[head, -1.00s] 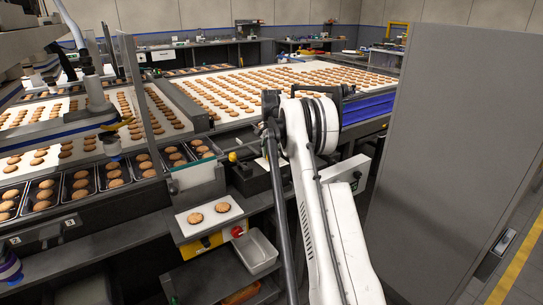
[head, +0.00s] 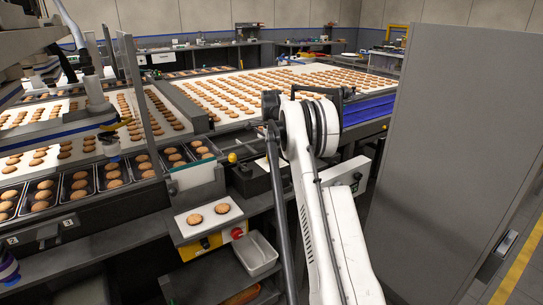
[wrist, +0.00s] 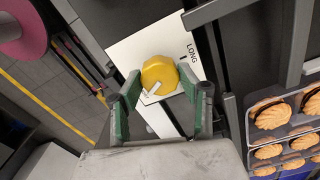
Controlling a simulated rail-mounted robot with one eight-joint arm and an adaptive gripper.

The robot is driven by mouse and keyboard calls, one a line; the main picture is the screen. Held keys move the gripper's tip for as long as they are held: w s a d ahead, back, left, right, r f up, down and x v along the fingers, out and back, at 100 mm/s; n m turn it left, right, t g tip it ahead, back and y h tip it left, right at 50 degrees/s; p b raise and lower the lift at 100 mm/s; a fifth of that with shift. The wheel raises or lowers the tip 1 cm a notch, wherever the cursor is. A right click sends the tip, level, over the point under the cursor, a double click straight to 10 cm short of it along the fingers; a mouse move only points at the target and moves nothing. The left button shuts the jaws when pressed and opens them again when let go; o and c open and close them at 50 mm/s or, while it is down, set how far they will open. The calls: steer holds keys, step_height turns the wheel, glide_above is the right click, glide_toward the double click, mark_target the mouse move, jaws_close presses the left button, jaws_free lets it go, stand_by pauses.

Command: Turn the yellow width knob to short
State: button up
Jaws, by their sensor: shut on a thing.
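The yellow width knob (wrist: 158,72) sits on a white plate (wrist: 130,50) in the wrist view. A pale pointer mark shows on its lower part, angled toward the bottom of the picture. The word LONG (wrist: 192,53) is printed to the right of the knob, beside a short black tick. My gripper (wrist: 160,82) has its green-padded fingers on either side of the knob and is shut on it. In the head view my arm hides the gripper, and I cannot make out the knob there.
Trays of biscuits (wrist: 272,114) lie to the right in the wrist view, beyond dark metal bars. In the head view a biscuit conveyor (head: 285,92) spreads behind my arm. A tall grey cabinet (head: 440,150) stands close on the right. A metal bin (head: 255,254) sits at lower centre.

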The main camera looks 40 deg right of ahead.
steer(key=shift+m, duration=0.6)
steer(key=o, duration=1.2)
steer(key=shift+c, duration=0.2)
step_height(320, 180, up, 12)
